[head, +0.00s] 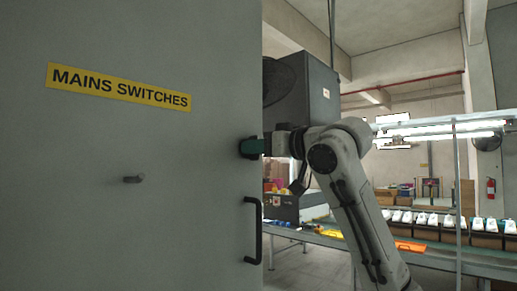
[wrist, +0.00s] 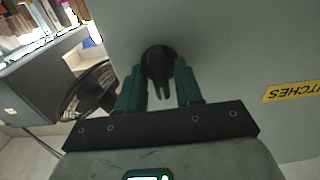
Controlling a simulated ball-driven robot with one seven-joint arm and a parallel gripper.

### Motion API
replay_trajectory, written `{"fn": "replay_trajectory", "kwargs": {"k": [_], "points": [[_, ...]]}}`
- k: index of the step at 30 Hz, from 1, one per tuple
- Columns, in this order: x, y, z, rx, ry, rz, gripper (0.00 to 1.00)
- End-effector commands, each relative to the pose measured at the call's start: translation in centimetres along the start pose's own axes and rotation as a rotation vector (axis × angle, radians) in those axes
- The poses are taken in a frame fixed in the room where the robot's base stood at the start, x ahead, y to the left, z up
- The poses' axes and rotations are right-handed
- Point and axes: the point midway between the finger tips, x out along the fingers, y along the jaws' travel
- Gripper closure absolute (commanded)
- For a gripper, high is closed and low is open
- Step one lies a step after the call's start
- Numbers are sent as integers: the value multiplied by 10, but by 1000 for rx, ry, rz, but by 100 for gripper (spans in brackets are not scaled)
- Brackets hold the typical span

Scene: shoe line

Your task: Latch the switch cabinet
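The grey switch cabinet (head: 120,230) fills the left of the head view, with a yellow "MAINS SWITCHES" label (head: 118,87) on its face. My gripper (head: 248,147) is at the cabinet's right edge above the handle. In the wrist view a black latch knob (wrist: 160,64) with a forked tip stands between my two green fingers (wrist: 160,88). The fingers are apart, with narrow gaps beside the tip; contact higher up is unclear.
A dark box-shaped unit (head: 310,90) with a fan (head: 283,80) stands behind my arm. A green-edged bench (head: 440,252) with several shoes and an orange item (head: 410,246) lies to the right. A thin pole (head: 457,190) rises in front of it.

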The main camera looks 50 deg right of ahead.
Motion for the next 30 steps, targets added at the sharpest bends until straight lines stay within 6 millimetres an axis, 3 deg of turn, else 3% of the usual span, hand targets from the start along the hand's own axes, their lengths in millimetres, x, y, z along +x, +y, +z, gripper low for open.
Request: {"fn": "replay_trajectory", "kwargs": {"k": [9,13,24,30], "points": [[-1,0,0,1,0,0,57],[-10,0,1,0,2,0,57],[-77,0,2,-1,3,1,57],[-101,0,1,0,1,0,57]]}}
